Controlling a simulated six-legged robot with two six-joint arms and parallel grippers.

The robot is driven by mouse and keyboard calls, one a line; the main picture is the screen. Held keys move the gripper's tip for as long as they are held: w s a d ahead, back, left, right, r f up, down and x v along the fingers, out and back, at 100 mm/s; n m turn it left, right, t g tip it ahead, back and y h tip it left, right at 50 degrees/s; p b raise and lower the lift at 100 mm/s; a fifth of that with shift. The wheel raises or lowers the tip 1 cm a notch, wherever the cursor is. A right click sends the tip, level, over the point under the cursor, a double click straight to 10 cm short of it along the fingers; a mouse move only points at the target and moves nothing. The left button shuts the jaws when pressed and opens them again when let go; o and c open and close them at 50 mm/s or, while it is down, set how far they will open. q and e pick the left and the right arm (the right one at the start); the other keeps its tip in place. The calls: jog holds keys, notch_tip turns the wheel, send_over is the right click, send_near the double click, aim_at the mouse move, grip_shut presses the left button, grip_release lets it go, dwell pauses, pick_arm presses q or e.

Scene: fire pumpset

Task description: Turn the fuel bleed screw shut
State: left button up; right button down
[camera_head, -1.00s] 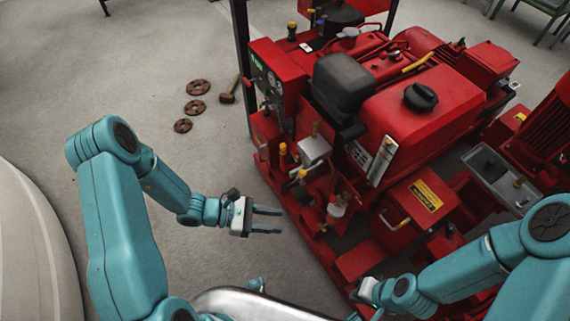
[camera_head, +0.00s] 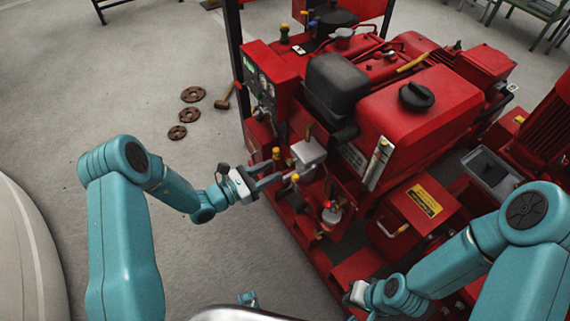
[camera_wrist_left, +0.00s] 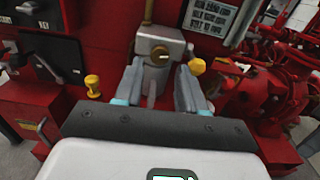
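A grey metal housing (camera_head: 308,152) sits on the near-left side of the red pumpset. In the left wrist view the housing (camera_wrist_left: 157,75) carries a round brass screw-like fitting (camera_wrist_left: 159,55) on its front, which may be the fuel bleed screw. My left gripper (camera_head: 279,176) reaches in from the left beside the housing. In the left wrist view its fingers (camera_wrist_left: 160,84) are spread apart, with the housing showing between and beyond them. Contact cannot be told. My right gripper (camera_head: 358,293) is low at the pumpset's near edge; its fingers are not clear.
Yellow knobs stand either side of the housing in the left wrist view, one left (camera_wrist_left: 92,84) and one right (camera_wrist_left: 196,66). A red control box (camera_head: 268,75) rises behind. Rusty discs (camera_head: 187,114) and a hammer (camera_head: 224,98) lie on the open floor at left.

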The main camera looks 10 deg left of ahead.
aim_at(288, 163)
pick_arm(q)
jog(key=x, duration=0.5)
jog(key=shift+w+d, duration=0.2)
grip_shut()
